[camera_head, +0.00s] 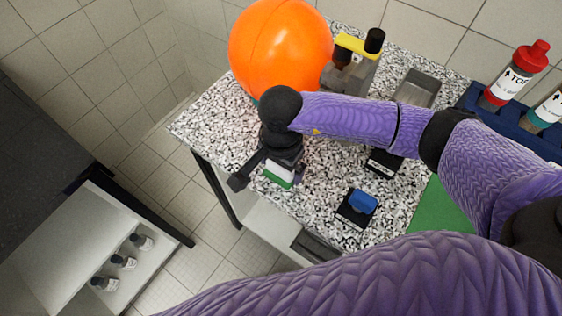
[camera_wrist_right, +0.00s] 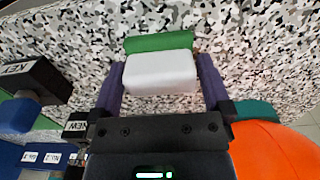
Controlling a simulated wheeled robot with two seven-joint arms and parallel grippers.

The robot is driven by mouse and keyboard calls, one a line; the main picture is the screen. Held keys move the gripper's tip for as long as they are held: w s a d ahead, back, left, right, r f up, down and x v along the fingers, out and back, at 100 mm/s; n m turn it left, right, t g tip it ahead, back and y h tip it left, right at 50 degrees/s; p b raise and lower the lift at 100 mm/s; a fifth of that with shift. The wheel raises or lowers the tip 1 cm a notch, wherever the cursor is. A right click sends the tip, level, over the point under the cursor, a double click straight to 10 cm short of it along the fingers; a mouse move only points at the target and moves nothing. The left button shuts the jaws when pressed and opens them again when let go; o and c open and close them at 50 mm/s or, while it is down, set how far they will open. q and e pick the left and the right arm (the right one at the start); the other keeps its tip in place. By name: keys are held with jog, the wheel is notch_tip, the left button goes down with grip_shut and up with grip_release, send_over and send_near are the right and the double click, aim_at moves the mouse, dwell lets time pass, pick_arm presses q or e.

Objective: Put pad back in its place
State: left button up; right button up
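A small pad (camera_head: 278,173), white with a green layer, is at my right gripper (camera_head: 268,175) near the table's left front edge. In the right wrist view the pad (camera_wrist_right: 160,74) fills the gap between the two purple fingers of my right gripper (camera_wrist_right: 162,85), which touch its sides. Whether it rests on the table or is just above is unclear. A black holder (camera_head: 385,163) with a white label stands to the right, partly hidden by my right arm. My left gripper is not visible.
A black holder with a blue block (camera_head: 363,202) sits near the front edge. A big orange ball (camera_head: 280,48), a yellow-topped device (camera_head: 357,60), a grey tray (camera_head: 417,88) and a blue rack with bottles (camera_head: 480,98) stand behind. A green mat (camera_head: 438,208) lies right.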

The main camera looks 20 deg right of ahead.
jog(key=shift+r+p, duration=0.3)
jog(key=shift+r, duration=0.05)
notch_tip(320, 180, up, 12)
jog(key=p, duration=0.1)
jog(key=shift+f, duration=0.15)
